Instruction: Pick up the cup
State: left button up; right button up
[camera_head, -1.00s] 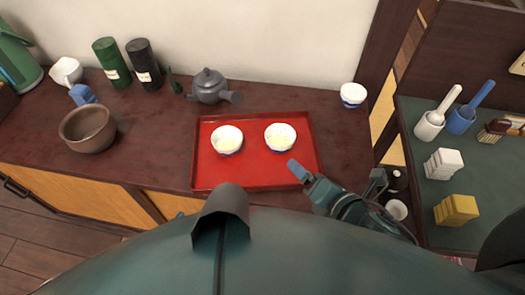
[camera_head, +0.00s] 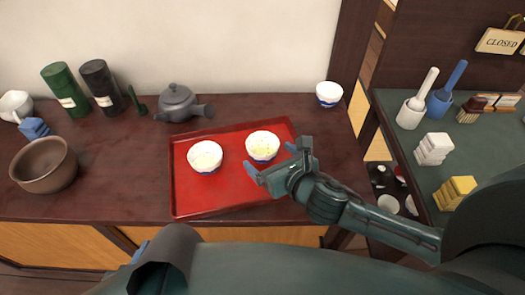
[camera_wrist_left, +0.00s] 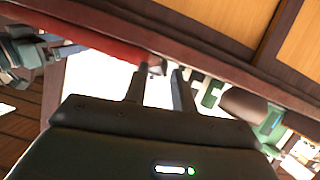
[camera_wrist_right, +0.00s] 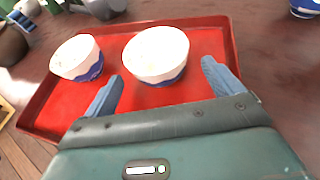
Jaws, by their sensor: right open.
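Two white cups with blue bases stand upright on the red tray (camera_head: 190,208). The left cup (camera_head: 205,157) and the right cup (camera_head: 262,147) hold pale contents. A third similar white cup (camera_head: 329,94) stands off the tray at the back right. My right gripper (camera_head: 277,163) is open and empty over the tray's right side, in front of the right cup. In the right wrist view, the right cup (camera_wrist_right: 156,55) lies just beyond and between the fingertips, and the left cup (camera_wrist_right: 77,58) is farther left. My left gripper (camera_wrist_left: 160,75) is open and empty, below the counter edge.
A grey teapot (camera_head: 177,103) stands behind the tray. A brown bowl (camera_head: 44,165), a green canister (camera_head: 65,89) and a black canister (camera_head: 102,86) stand to the left. A side counter (camera_head: 400,150) on the right holds mortars and blocks.

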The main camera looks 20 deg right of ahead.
aim_at(258, 147)
jog(key=x, duration=0.5)
jog(key=shift+w+b, duration=0.1)
jog(key=shift+b, duration=0.3)
jog(key=c, duration=1.1)
